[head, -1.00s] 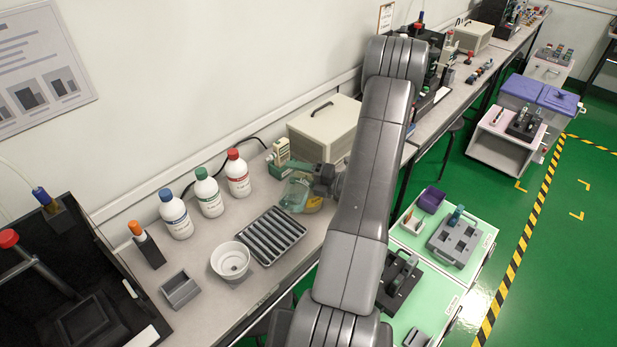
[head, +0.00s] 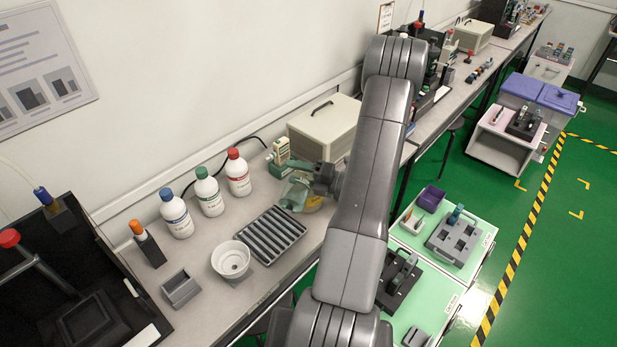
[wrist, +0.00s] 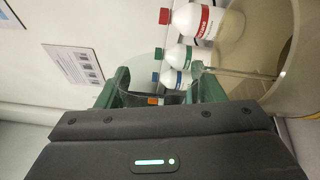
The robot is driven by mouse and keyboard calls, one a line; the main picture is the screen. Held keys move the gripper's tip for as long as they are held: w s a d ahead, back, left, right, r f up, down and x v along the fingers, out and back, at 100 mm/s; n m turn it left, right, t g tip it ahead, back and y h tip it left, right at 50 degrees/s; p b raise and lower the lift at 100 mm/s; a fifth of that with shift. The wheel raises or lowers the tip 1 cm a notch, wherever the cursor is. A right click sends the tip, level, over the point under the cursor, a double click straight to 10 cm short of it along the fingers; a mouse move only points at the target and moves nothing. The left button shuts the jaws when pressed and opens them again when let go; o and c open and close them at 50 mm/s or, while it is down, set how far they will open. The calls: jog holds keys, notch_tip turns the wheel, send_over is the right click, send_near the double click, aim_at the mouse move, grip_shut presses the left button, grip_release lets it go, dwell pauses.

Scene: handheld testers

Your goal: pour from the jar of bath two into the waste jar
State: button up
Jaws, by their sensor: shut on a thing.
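My gripper (head: 311,180) is shut on a clear, green-tinted jar (head: 293,195) above the right part of the bench. The held jar looks tipped over towards the left. A wider clear jar with yellow contents (head: 314,205) stands just beside and below it, partly hidden by the held jar and my arm. In the wrist view, the green fingers (wrist: 160,82) grip the held jar's glass, and the bottles behind appear sideways, so my wrist is rolled. A large clear wall (wrist: 294,50) at right there is probably the wider jar. I cannot see any liquid stream.
Bottles with blue (head: 175,216), green (head: 208,194) and red (head: 238,174) caps stand along the wall. A ribbed grey tray (head: 270,236) and a white bowl (head: 230,260) lie left of the jars. A beige case (head: 323,128) and a green-and-white device (head: 280,152) stand behind.

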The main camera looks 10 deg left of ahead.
jog(key=shift+w+m+p, duration=0.1)
jog(key=shift+m+p, duration=0.5)
jog(key=shift+p, duration=0.3)
dwell(1.8)
jog(key=shift+f+n+b, duration=0.25)
jog(key=shift+n+b, duration=0.25)
jog(key=shift+b, duration=0.2)
jog(key=shift+s+a+n+b, duration=0.1)
jog(key=shift+s+n+b, duration=0.1)
jog(key=shift+n+b, duration=0.3)
jog(key=shift+s+r+n+b, duration=0.1)
jog(key=shift+s+n+b, duration=0.1)
jog(key=shift+n+b, duration=0.35)
jog(key=shift+r+n, duration=0.1)
jog(key=shift+n, duration=0.15)
